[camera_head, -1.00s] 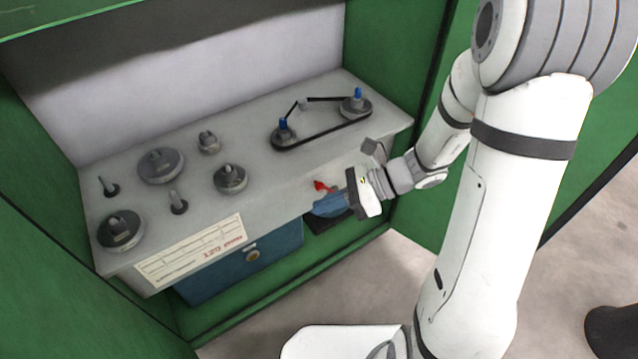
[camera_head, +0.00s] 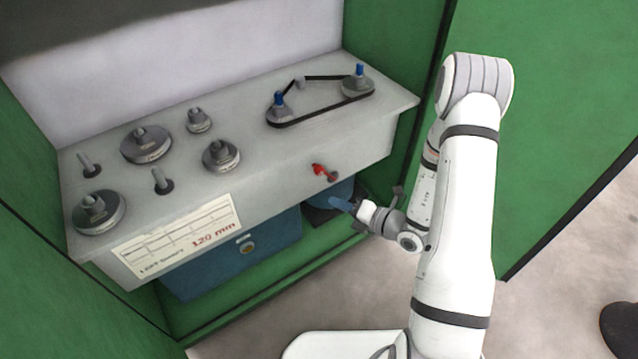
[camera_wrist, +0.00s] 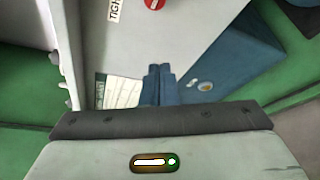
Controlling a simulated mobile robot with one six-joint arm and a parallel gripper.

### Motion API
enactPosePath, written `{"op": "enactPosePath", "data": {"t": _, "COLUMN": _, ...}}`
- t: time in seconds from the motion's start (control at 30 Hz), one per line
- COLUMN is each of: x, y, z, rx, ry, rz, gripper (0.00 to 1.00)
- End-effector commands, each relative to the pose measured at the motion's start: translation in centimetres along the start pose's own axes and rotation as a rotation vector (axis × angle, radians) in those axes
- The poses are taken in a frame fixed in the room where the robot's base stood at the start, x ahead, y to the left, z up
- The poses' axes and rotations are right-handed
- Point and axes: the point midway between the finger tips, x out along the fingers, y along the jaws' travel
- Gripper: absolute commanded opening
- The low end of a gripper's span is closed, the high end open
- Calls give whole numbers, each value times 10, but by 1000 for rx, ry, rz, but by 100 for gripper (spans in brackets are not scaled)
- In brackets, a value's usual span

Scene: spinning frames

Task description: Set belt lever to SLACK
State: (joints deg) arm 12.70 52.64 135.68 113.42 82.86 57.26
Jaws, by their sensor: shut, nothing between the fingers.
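The red belt lever (camera_head: 319,170) is on the front face of the grey bench, with a dark pivot at its right. In the wrist view, a red round part (camera_wrist: 154,4), likely the lever, is cut off by the top edge. The black belt (camera_head: 318,115) runs around two pulleys with blue tops on the bench. My gripper (camera_head: 338,203), with blue fingers, is below and right of the lever, apart from it. Its fingers (camera_wrist: 160,74) are shut and empty. A SLACK label is not visible.
Several grey weights and pegs stand on the bench top (camera_head: 250,120). A white card (camera_head: 180,240) reading "120 mm" is on its front. A blue box (camera_head: 225,263) is under the bench. Green walls (camera_head: 420,120) close in the sides.

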Motion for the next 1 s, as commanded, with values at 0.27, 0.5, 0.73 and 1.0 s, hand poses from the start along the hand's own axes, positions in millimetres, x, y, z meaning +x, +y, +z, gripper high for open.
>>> {"op": "enactPosePath", "data": {"t": 0.27, "x": 29, "y": -1, "z": -2, "rx": -4, "ry": 5, "rz": 3, "gripper": 0}}
{"op": "enactPosePath", "data": {"t": 0.5, "x": 82, "y": -1, "z": -2, "rx": -5, "ry": 4, "rz": 4, "gripper": 0}}
{"op": "enactPosePath", "data": {"t": 0.73, "x": 93, "y": -1, "z": 21, "rx": -4, "ry": -4, "rz": 0, "gripper": 0}}
{"op": "enactPosePath", "data": {"t": 1.0, "x": 87, "y": 0, "z": 38, "rx": -2, "ry": -1, "rz": 0, "gripper": 0}}
